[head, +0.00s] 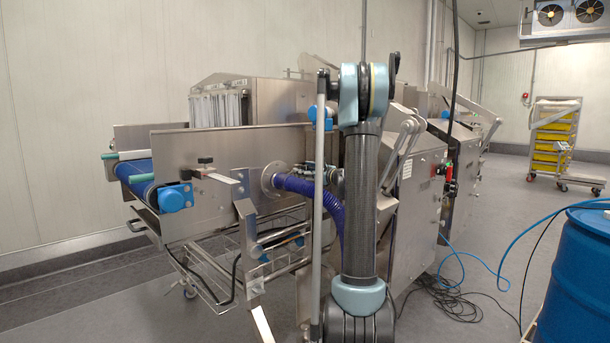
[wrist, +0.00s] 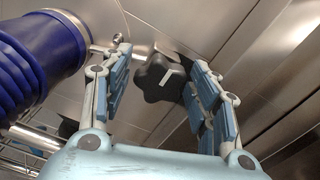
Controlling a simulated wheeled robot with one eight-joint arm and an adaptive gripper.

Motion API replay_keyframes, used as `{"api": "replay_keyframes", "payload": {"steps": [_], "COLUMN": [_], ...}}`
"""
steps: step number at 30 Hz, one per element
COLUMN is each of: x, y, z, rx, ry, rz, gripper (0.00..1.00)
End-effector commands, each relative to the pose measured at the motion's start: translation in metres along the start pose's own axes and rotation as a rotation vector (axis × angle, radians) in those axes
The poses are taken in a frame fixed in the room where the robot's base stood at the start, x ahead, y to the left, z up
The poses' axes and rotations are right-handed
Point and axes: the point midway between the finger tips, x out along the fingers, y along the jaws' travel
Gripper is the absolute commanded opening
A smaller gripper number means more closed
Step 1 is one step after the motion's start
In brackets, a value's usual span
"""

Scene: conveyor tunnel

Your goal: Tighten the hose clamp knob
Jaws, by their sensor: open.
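In the wrist view a black lobed knob (wrist: 158,78) with a white mark on its face lies between the two fingers of my gripper (wrist: 160,58). The fingers are spread apart with blue pads, and the knob sits closer to the right finger than to the left. I cannot tell whether the right pad touches it. A ribbed blue hose (wrist: 38,60) is left of the left finger, ending at a metal collar. In the head view the hose (head: 305,188) curves from a round flange on the machine and passes behind my arm. The knob cannot be made out there.
The steel conveyor machine (head: 230,145) stands close in front of me. A wire basket (head: 205,275) is under the conveyor. A blue drum (head: 575,280) stands at right, with cables and hoses on the floor. A cart of yellow trays (head: 553,145) is farther back.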

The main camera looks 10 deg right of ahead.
Motion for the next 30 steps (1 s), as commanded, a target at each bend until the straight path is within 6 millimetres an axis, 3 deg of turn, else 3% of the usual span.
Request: {"api": "replay_keyframes", "payload": {"steps": [5,21,30], "x": [-0.012,-0.104,-0.119], "y": [0.000,-0.001,0.000], "z": [0.000,-0.002,-0.002], "rx": [0.000,0.001,0.001], "ry": [0.000,0.002,0.001], "rz": [-0.001,-0.002,0.000], "gripper": [0.55,0.55,0.55]}}
